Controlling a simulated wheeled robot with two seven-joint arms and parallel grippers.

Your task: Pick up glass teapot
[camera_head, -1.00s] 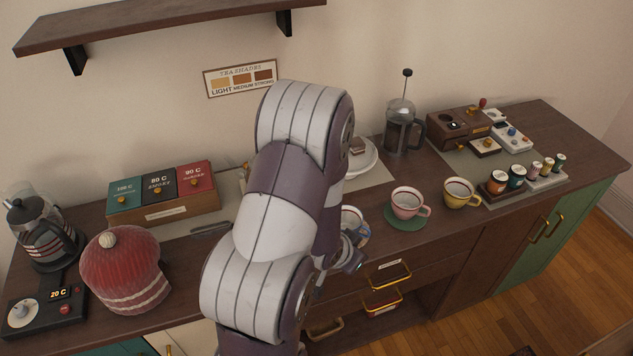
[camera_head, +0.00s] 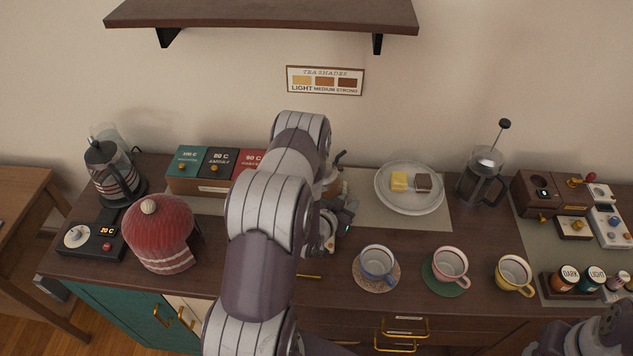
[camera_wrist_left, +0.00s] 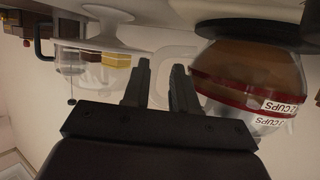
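The glass teapot (camera_wrist_left: 250,75) shows large at the right of the left wrist view, upside down there. It is round, holds brown tea, and has red bands marked "2 CUPS". A pale, see-through handle loop is at its side, by my fingertips. In the head view only a small part of the teapot (camera_head: 332,180) shows past my arm, on the counter. My arm hides most of the teapot in the head view. My right gripper is out of view.
A plate (camera_head: 409,208) with two small pieces and a French press (camera_head: 483,175) stand right of the teapot. Several cups, including a blue one (camera_head: 377,263), line the front edge. Tea boxes (camera_head: 187,170), a red cozy (camera_head: 160,235) and a kettle (camera_head: 115,178) stand left. A shelf (camera_head: 262,14) hangs above.

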